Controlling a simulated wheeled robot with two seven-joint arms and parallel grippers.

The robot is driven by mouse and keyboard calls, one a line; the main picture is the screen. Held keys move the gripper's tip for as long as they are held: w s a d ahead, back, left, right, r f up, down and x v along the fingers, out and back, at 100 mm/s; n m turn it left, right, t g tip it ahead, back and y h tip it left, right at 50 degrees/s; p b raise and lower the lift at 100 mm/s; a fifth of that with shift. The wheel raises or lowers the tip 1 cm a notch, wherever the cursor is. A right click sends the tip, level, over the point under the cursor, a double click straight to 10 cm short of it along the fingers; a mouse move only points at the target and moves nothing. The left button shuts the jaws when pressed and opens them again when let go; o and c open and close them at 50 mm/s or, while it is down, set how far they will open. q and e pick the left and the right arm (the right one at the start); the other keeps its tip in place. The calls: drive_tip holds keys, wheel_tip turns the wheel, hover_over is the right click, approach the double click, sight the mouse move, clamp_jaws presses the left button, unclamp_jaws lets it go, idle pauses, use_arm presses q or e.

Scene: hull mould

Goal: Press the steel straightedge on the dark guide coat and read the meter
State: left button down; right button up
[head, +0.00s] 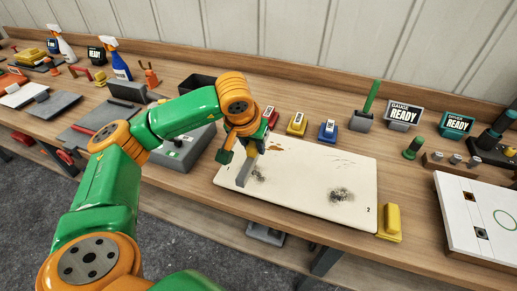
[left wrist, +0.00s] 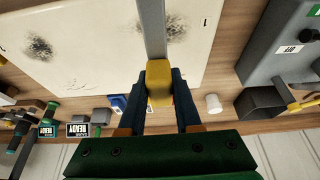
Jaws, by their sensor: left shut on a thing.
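My left gripper (head: 246,146) is shut on the yellow grip (left wrist: 159,84) of the steel straightedge (head: 246,170), a flat grey bar. In the left wrist view the bar (left wrist: 153,28) runs up from the jaws (left wrist: 160,92). The bar hangs over the left part of a cream panel (head: 300,193), beside the left dark guide coat patch (head: 259,176); I cannot tell whether it touches. A second dark patch (head: 342,195) lies further right, near the number 2. The grey gauge meter (head: 404,115) reads "GAUGE READY". My right gripper is not in view.
Red, yellow (head: 297,124) and blue (head: 328,131) blocks stand behind the panel. A yellow block (head: 389,222) sits at its right corner. A teal meter (head: 456,124) also reads "READY". A grey box (head: 183,147) is left of the panel. A white board (head: 480,218) lies right.

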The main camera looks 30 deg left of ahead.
sight(257, 159)
use_arm(q)
drive_tip(key=shift+f, duration=0.2)
drive_tip(key=shift+w+d+f+b, duration=0.15)
drive_tip(key=shift+w+f+b, duration=0.1)
drive_tip(key=shift+f+b, duration=0.1)
wheel_tip(257, 159, down, 4)
drive_tip(key=b, duration=0.3)
drive_tip(key=shift+w+d+f+b, duration=0.15)
drive_tip(key=shift+f+b, duration=0.1)
drive_tip(key=shift+b, duration=0.05)
drive_tip(key=shift+f+b, duration=0.3)
drive_tip(key=shift+f, duration=0.1)
drive_tip(key=shift+r, duration=0.1)
drive_tip(key=shift+f+b, duration=0.35)
drive_tip(key=shift+f, duration=0.15)
drive_tip(key=shift+f, duration=0.15)
idle(0.7)
